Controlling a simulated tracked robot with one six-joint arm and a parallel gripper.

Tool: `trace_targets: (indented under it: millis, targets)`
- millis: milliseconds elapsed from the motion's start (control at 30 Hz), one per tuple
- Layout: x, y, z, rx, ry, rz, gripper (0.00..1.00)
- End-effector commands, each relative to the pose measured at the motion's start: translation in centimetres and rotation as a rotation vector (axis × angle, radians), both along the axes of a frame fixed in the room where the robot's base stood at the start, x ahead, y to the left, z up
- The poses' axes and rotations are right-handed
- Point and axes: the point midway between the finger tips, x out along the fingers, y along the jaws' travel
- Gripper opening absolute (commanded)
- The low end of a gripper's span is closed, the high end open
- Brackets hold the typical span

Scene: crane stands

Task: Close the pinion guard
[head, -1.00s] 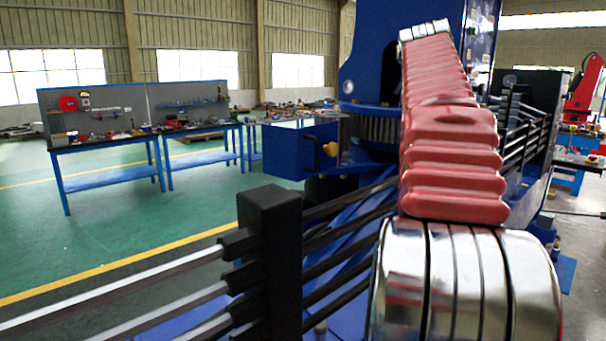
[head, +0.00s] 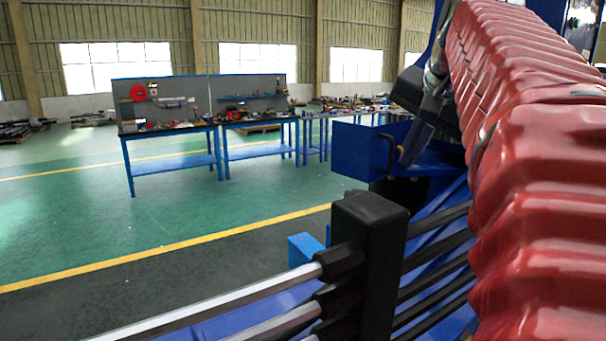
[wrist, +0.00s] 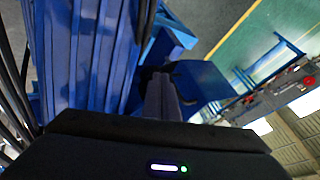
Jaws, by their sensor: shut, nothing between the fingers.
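The pinion guard (head: 357,150) is a blue box-like cover that stands out to the left of the blue machine in the head view, swung open. A dark handle (head: 388,150) sits on its face. My gripper (head: 406,157) reaches down from the upper right and is shut and empty, its tips close to the handle. I cannot tell whether they touch it. In the wrist view my gripper (wrist: 163,98) points at the left end of a blue panel, which looks like the guard (wrist: 205,80). The pinion is hidden behind my arm.
A black post (head: 368,240) with dark and silver rails (head: 240,300) stands in front, below the guard. Blue workbenches (head: 170,150) with tools are far off at the left. The green floor (head: 80,225) between is clear.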

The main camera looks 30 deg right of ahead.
Motion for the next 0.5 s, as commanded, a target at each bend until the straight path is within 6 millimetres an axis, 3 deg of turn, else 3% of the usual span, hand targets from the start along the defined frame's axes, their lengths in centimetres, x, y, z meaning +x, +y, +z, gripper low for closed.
trace_targets:
  millis: [267, 500]
  targets:
    - [0.0, -0.3, -0.2, -0.001, 0.000, -0.008, 0.00]
    - [1.1, -1.0, -2.0, 0.000, 0.000, -0.009, 0.00]
